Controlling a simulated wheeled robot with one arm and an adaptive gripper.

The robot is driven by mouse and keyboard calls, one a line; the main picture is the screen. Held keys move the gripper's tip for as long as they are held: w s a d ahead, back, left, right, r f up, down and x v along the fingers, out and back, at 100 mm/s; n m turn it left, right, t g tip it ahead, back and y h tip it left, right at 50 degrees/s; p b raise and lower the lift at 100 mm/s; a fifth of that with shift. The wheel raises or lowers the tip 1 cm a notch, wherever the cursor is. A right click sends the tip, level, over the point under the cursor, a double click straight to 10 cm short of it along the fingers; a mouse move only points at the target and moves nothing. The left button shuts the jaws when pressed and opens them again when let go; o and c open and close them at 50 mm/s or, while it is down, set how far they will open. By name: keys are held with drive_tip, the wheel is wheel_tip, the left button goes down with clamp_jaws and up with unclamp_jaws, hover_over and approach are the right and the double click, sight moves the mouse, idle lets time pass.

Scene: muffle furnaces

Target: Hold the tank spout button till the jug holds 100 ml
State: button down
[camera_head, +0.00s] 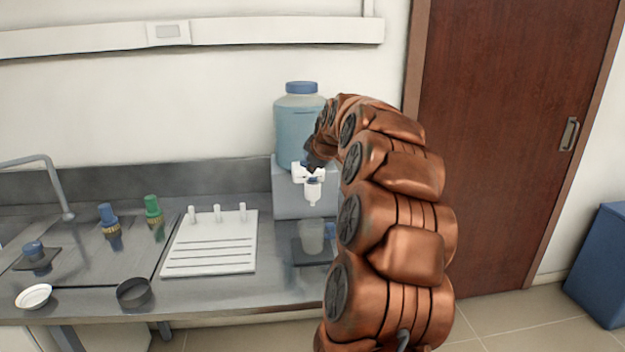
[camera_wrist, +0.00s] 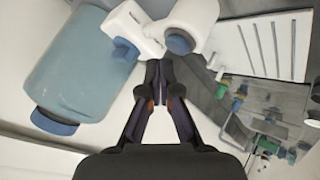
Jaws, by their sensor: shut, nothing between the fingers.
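The water tank (camera_head: 297,128) is a translucent blue vessel with a blue cap on a grey stand. It also fills the left of the wrist view (camera_wrist: 80,65). Its white spout (camera_head: 313,190) shows at the top of the wrist view (camera_wrist: 195,18) with two blue parts, one on the spout body (camera_wrist: 180,42) and one further left (camera_wrist: 125,50). I cannot tell for sure which is the button. My gripper (camera_wrist: 158,70) is shut and empty, its fingertips close to the spout; contact is unclear. The clear jug (camera_head: 311,238) stands below the spout; its water level cannot be read.
A white rack (camera_head: 212,258) with upright pegs lies left of the jug. Blue (camera_head: 108,215) and green (camera_head: 153,206) taps, a dark round dish (camera_head: 134,292) and a white dish (camera_head: 34,296) are further left. My arm hides the counter's right end.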

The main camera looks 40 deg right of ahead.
drive_tip(key=shift+f, duration=0.2)
idle(0.7)
drive_tip(key=shift+f+b, duration=0.25)
drive_tip(key=shift+b, duration=0.35)
drive_tip(key=shift+f+b, duration=0.35)
drive_tip(key=shift+f, duration=0.15)
idle(3.0)
drive_tip(key=shift+r, duration=0.15)
idle(2.1)
drive_tip(key=shift+r, duration=0.8)
drive_tip(key=shift+r, duration=0.1)
